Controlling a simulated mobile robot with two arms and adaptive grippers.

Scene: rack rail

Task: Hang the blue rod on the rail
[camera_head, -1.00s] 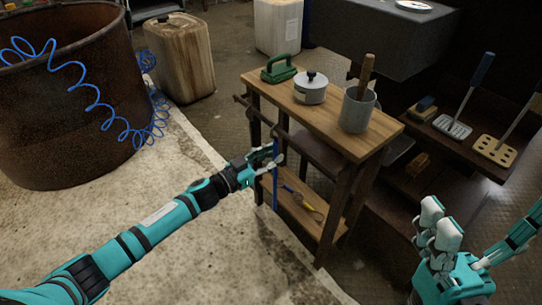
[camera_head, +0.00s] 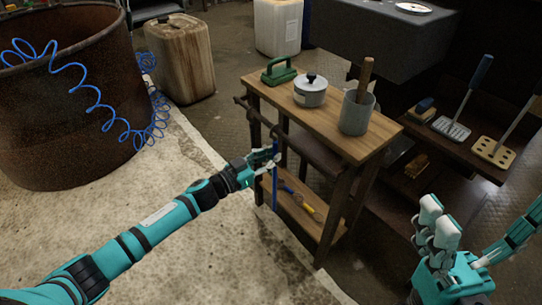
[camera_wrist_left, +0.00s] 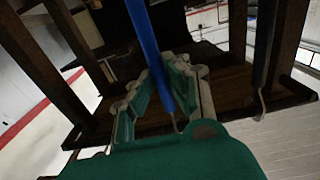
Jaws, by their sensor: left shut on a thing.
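The blue rod (camera_head: 275,190) hangs roughly upright in my left gripper (camera_head: 265,160), beside the near left side of the wooden cart. My left gripper is shut on it near its upper part. In the left wrist view the blue rod (camera_wrist_left: 146,40) runs up from between the green fingers (camera_wrist_left: 163,95). The rail (camera_head: 256,114) is a dark bar along the cart's left side, just below the top. The rod's upper end is close to it, but I cannot tell whether they touch. My right gripper (camera_head: 437,222) is raised at the lower right, its fingers apart and empty.
A yellow-and-blue tool (camera_head: 300,200) lies on the lower shelf.

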